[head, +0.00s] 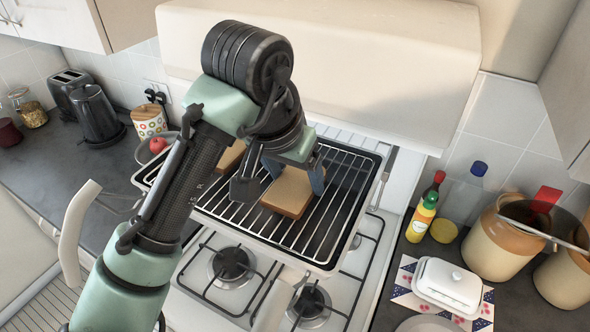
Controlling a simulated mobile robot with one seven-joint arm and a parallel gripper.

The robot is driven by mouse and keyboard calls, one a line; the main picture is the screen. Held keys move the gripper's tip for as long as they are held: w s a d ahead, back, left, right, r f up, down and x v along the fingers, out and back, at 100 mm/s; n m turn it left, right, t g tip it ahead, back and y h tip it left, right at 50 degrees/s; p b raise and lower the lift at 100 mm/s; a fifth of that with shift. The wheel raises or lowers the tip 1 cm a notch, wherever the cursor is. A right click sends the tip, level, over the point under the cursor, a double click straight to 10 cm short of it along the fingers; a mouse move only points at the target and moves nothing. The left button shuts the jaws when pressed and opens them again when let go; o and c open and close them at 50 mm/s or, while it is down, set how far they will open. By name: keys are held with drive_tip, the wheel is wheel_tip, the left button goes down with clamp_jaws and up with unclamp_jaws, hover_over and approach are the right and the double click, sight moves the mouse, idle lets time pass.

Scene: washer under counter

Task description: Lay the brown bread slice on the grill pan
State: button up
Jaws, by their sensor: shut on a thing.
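The brown bread slice (287,196) is in the middle of the head view, over the wire rack of the grill pan (316,236). My gripper (296,176) reaches down from above and is shut on this slice, with a blue-grey finger at its left and another at its right. The slice looks nearly flat and close to the rack bars. I cannot tell whether it touches them. A second bread slice (231,155) lies further left on the pan, partly hidden by my arm.
The pan sits above a white gas hob with several burners (232,264). A kettle (96,114) and toaster (68,86) stand at left. Bottles (422,217), a butter dish (449,285) and brown jars (500,246) crowd the right counter. A beige hood (330,62) hangs behind the pan.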

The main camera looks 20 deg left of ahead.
drive_tip(key=o, duration=1.2)
drive_tip(key=shift+o, duration=0.2)
drive_tip(key=b+v, duration=0.1)
drive_tip(key=v, duration=1.1)
